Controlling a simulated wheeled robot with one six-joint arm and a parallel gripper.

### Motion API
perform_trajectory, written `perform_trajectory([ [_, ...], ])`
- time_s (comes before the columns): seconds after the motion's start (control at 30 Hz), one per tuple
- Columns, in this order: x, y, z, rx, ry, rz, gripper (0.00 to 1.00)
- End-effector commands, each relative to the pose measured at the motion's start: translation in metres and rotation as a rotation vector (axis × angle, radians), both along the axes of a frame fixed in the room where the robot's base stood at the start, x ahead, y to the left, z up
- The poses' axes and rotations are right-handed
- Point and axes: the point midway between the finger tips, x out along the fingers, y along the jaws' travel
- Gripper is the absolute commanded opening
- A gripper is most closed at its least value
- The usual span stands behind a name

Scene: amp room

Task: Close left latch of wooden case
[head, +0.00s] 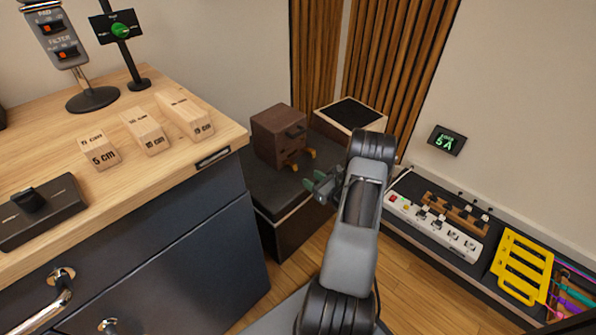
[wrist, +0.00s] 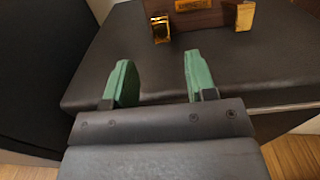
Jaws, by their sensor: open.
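In the wrist view the left latch (wrist: 160,28) and right latch (wrist: 245,15) stick out from the case front (wrist: 207,19), whose upper part is out of frame. My gripper (head: 321,184) has green fingers, is open and empty, and is in front of the case, apart from it. The wrist view shows bare padding between the fingertips (wrist: 158,75) and the latches.
A wooden-topped cabinet (head: 222,136) with blocks stands close on the left. A wooden box with a black top (head: 350,114) is behind the case. A low shelf with a white switch panel (head: 432,224) and yellow rack (head: 522,266) runs along the right wall.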

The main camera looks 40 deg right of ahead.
Motion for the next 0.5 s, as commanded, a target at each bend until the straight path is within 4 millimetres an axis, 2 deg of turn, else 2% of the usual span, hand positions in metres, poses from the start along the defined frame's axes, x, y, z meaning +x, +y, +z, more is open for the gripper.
perform_trajectory([
  [0.03, 0.011, 0.003, -0.002, -0.002, 0.0, 0.004, 0.51],
  [0.2, 0.04, 0.007, -0.002, -0.002, 0.0, 0.002, 0.51],
  [0.5, 0.07, 0.011, -0.001, -0.001, 0.0, -0.003, 0.51],
])
